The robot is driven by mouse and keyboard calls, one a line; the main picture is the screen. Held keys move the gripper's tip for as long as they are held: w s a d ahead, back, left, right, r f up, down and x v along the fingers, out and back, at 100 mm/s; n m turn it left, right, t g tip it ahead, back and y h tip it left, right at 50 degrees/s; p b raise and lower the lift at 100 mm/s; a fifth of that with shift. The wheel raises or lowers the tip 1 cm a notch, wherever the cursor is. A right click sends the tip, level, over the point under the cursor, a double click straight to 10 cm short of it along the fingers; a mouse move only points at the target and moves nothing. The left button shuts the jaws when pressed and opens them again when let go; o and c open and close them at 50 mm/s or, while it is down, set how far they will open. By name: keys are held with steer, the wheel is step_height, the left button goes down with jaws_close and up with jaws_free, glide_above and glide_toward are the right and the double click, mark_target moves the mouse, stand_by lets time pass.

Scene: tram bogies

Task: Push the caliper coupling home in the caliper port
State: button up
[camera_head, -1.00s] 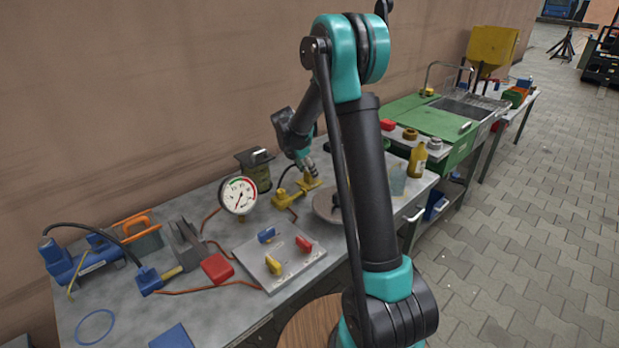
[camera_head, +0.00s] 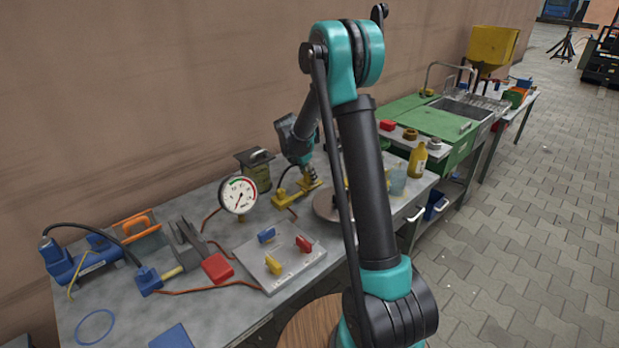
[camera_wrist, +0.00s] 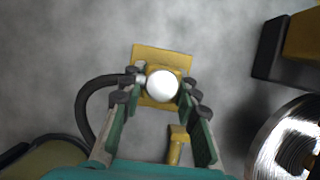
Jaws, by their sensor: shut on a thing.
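My gripper (camera_wrist: 162,92) is shut on a round, white-topped piece (camera_wrist: 163,85), which I take to be the caliper coupling. A black hose (camera_wrist: 88,98) curves away from its left side. Behind it in the wrist view is the yellow caliper (camera_wrist: 165,56). In the head view the yellow caliper (camera_head: 297,191) lies on the bench, and my gripper (camera_head: 307,168) is right above its far-right end. The fingers and the coupling hide the port, so I cannot tell how deep the coupling sits.
A pressure gauge (camera_head: 238,196) and a dark green canister (camera_head: 255,170) stand left of the caliper. A brake disc (camera_head: 326,207) lies close to its right. A panel (camera_head: 291,262) with blue, red and yellow levers is nearer. Bare grey bench (camera_head: 207,320) shows at the front.

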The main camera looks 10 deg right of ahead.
steer(key=shift+r, duration=0.1)
step_height(320, 180, up, 20)
stand_by(0.6)
stand_by(0.4)
